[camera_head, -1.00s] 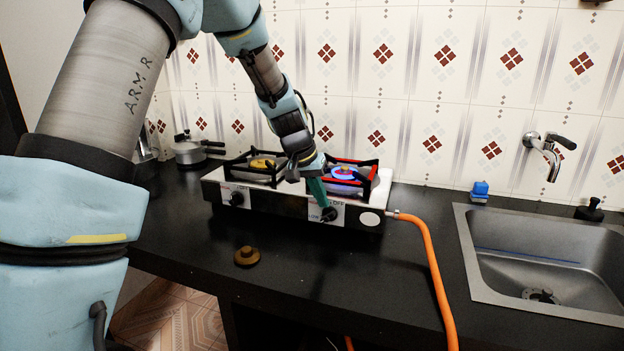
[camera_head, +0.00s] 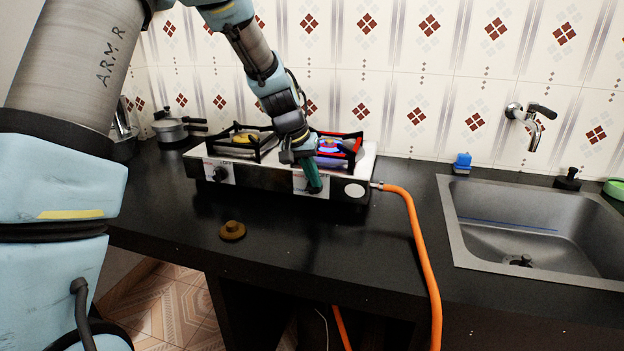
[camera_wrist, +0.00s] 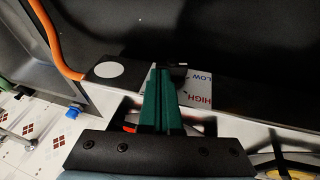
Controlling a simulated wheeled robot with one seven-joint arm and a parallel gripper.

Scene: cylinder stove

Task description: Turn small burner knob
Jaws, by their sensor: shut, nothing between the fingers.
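The two-burner stove (camera_head: 258,181) stands on the black counter. Its left knob (camera_head: 219,174) is black, on a white plate. The right burner (camera_head: 331,149) has a red-edged grate and a blue flame; the left burner (camera_head: 241,139) has a yellowish centre and no flame that I can see. My gripper (camera_head: 315,189), with green fingers, is shut and empty at the stove's front below the lit burner, covering the right knob in the head view. In the wrist view my fingertips (camera_wrist: 162,72) are beside a dark knob (camera_wrist: 179,70) near the HIGH/LOW plate (camera_wrist: 190,88); contact is unclear.
An orange gas hose (camera_head: 417,240) leaves the stove's right end and hangs over the counter's front. A brown round object (camera_head: 232,231) lies on the counter in front. A pot (camera_head: 171,130) stands left of the stove. The sink (camera_head: 520,225) is at right.

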